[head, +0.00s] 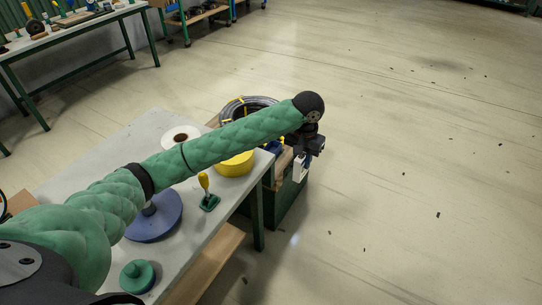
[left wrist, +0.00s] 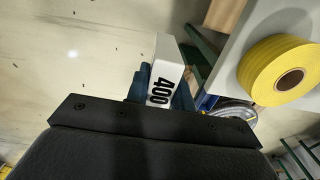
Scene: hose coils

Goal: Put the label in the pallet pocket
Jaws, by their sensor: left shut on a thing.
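My left gripper (head: 308,153) is shut on the label, beyond the right end of the grey table. The label (left wrist: 163,72) is white with black "400" on it and sits between blue fingers (left wrist: 143,82) in the left wrist view. In the head view only a small white part of the label (head: 299,168) shows under the gripper. Light wood (head: 283,168), perhaps the pallet's, shows just left of the gripper on a dark green stand (head: 288,205). My arm hides much of it, and I cannot make out the pocket. My right gripper is not in view.
A black hose coil with yellow ties (head: 248,101) lies behind my forearm. The floor at right is open.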

